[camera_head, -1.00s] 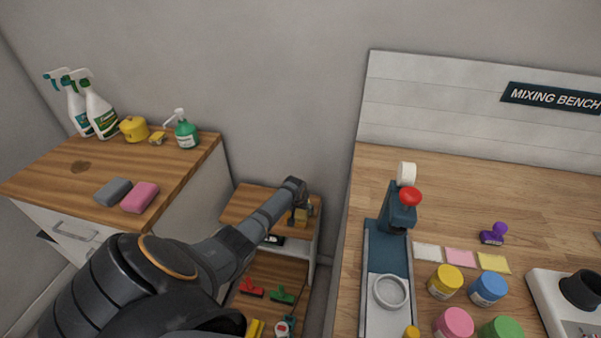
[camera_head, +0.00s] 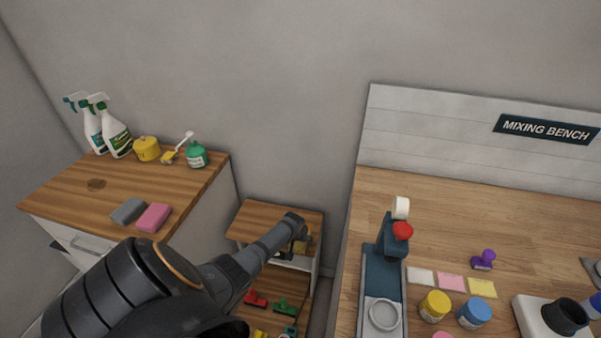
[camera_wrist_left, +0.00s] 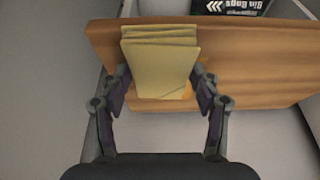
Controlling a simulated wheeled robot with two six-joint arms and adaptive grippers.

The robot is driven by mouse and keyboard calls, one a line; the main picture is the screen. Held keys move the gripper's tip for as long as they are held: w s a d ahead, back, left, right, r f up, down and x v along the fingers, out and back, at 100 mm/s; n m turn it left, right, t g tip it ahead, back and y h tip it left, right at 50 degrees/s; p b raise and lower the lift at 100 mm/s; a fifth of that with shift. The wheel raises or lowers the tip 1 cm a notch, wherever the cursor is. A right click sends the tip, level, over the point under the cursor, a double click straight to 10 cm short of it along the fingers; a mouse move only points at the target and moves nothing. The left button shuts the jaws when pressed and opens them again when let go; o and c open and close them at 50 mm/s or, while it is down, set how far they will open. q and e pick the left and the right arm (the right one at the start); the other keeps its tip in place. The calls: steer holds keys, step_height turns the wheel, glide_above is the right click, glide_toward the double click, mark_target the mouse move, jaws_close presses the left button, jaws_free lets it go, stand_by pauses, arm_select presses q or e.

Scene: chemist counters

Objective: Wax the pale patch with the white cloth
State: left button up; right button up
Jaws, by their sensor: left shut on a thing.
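My left gripper (camera_wrist_left: 160,95) is shut on a folded, pale yellow cloth (camera_wrist_left: 160,55), gripped between its two fingers. The cloth is layered and stands out over the wooden top of a low shelf unit (camera_wrist_left: 240,85). I cannot tell whether it touches the wood. In the head view my left gripper (camera_head: 298,240) is over the low shelf unit (camera_head: 258,218), and the cloth is mostly hidden by the wrist. No cloth that is clearly white shows, and I cannot make out a pale patch on the wood. My right gripper is not in view.
The mixing bench (camera_head: 450,215) stands at right. Red and green items (camera_head: 285,307) lie on the lower shelf.

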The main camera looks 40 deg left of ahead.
arm_select(q)
steer(key=shift+s+d+r, duration=0.1)
steer(key=shift+s+d, duration=0.1)
steer(key=shift+s, duration=0.2)
steer(key=shift+f, duration=0.2)
steer(key=shift+w+a+f+b, duration=0.15)
steer(key=shift+w+b, duration=0.15)
steer(key=shift+b, duration=0.15)
steer(key=shift+w+a+b, duration=0.35)
steer(key=shift+w+b, duration=0.2)
steer(key=shift+w, duration=0.05)
steer(key=shift+w+a+b, duration=0.3)
steer(key=shift+w+b, duration=0.25)
steer(key=shift+w+a+r, duration=0.1)
steer(key=shift+w+r, duration=0.15)
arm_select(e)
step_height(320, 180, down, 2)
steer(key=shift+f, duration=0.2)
